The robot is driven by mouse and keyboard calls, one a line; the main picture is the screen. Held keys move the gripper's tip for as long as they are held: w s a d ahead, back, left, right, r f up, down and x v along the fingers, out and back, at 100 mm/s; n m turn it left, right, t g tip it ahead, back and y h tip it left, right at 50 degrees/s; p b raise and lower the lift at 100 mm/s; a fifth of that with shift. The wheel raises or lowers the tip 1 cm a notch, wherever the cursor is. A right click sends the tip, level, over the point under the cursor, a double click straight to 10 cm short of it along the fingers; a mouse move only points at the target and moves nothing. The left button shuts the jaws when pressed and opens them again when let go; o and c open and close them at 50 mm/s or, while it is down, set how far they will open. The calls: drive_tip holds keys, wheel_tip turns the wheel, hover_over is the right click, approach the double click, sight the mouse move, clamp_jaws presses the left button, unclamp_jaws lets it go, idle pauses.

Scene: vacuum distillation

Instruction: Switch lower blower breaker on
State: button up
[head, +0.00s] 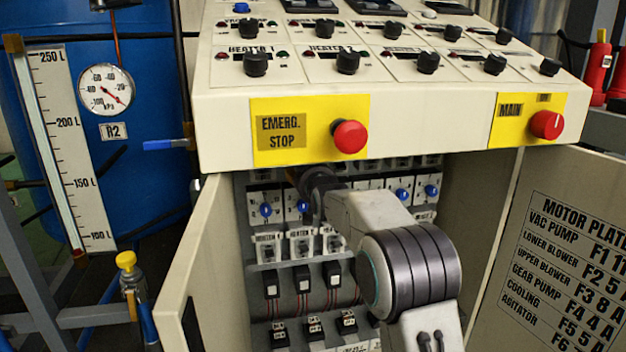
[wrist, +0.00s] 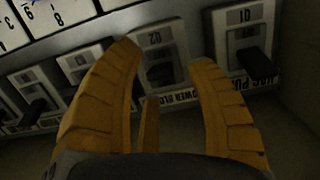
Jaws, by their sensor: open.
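The breaker marked 01 (wrist: 245,40), with a black lever, is close to the right finger; further breakers (wrist: 40,100) stand left. The desk overhang with the emergency stop (head: 349,136) and main switch (head: 546,125) is above. Open doors (head: 195,270) flank the cabinet.

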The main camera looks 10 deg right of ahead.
drive_tip(key=s+r, duration=0.1)
drive_tip(key=s, duration=0.9)
drive_tip(key=shift+s+r, duration=0.15)
drive_tip(key=shift+s, duration=0.25)
drive_tip(key=shift+d, duration=0.1)
drive_tip(key=shift+w, duration=0.1)
drive_tip(key=w+f+t+b, duration=0.6)
drive_tip(key=f+t+b, duration=0.2)
drive_tip(key=t+b, duration=0.25)
drive_tip(key=shift+b+x, duration=0.8)
drive_tip(key=shift+x, duration=3)
drive_tip(key=shift+c, duration=0.4)
